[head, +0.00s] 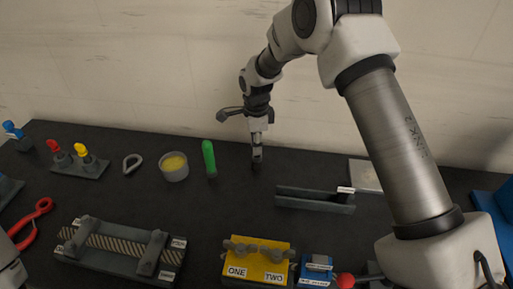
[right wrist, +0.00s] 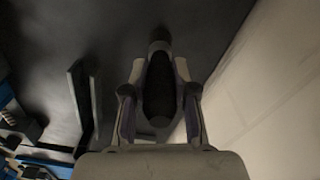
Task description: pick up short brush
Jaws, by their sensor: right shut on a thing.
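My right gripper (head: 257,142) points down over the back middle of the black table in the head view. It is shut on a dark, slim thing, which I take to be the short brush (head: 257,157). In the right wrist view the brush (right wrist: 158,90) is a dark, long body with a rounded far end, between the two pale fingers of the gripper (right wrist: 159,70). Its lower end is close to the table; I cannot tell whether it touches. The fingers hide part of it. My left gripper is not in view.
A green upright cylinder (head: 209,158) and a round tin with yellow contents (head: 174,176) stand left of the gripper. A grey channel (head: 315,202) lies to the right. The wall (head: 150,70) is behind.

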